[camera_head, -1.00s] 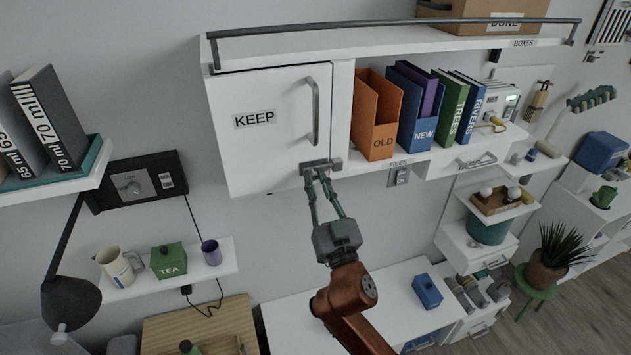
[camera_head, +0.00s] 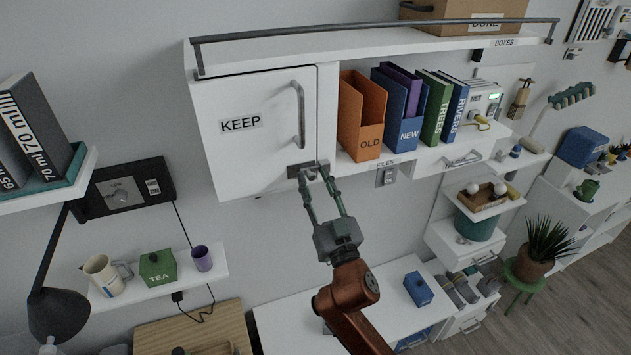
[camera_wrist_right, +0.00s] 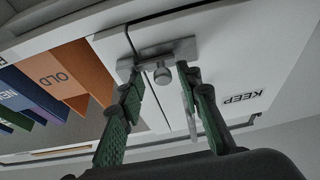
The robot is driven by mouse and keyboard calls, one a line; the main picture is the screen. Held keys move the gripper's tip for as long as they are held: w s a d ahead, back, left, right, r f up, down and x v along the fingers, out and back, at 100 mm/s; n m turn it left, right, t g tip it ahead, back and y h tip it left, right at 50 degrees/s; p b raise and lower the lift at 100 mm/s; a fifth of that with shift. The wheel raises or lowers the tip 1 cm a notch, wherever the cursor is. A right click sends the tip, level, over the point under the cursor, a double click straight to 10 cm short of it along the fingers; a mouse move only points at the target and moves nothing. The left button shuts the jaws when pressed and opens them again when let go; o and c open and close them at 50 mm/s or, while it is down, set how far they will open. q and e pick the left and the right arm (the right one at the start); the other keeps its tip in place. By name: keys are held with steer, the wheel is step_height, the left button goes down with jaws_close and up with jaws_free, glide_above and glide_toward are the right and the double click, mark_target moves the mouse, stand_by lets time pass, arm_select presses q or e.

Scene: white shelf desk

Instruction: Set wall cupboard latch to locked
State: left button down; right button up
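The wall cupboard (camera_head: 255,150) has a white door marked KEEP, which looks closed, with a grey vertical handle (camera_head: 299,115). The grey latch (camera_head: 294,171) is at the door's lower right corner. In the wrist view, the latch bar (camera_wrist_right: 180,47) seems to reach across the door seam, with a round knob (camera_wrist_right: 162,76) on it. My right gripper (camera_head: 314,174) is at the latch. Its green fingers are apart, and in the wrist view (camera_wrist_right: 158,85) they stand either side of the knob. Contact cannot be told. My left gripper is out of view.
An orange OLD file (camera_head: 371,143) and blue NEW file (camera_head: 409,130) stand in the open bay right of the door. A switch (camera_head: 386,177) is on the wall below. A small shelf (camera_head: 215,275) with mug and tea box is lower left. A worktop (camera_head: 285,325) lies below.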

steer(key=shift+a, duration=0.1)
steer(key=a, duration=0.2)
steer(key=shift+s+a+b, duration=0.3)
steer(key=shift+s+a, duration=0.05)
steer(key=shift+s, duration=0.05)
steer(key=b+v, duration=0.2)
steer(key=v, duration=0.6)
steer(key=w+d+f+g+h, duration=0.1)
steer(key=w+f, duration=0.3)
steer(key=f, duration=0.6)
steer(key=w+d+f+g+h+b, duration=0.1)
steer(key=w+f+g, duration=0.1)
steer(key=f, duration=0.8)
steer(key=w+f+g, duration=0.2)
steer(key=w+f, duration=0.3)
steer(key=f, duration=0.5)
steer(key=shift+w+d+n+h+b, duration=0.35)
steer(key=shift+d+n+h, duration=0.05)
steer(key=shift+f, duration=0.15)
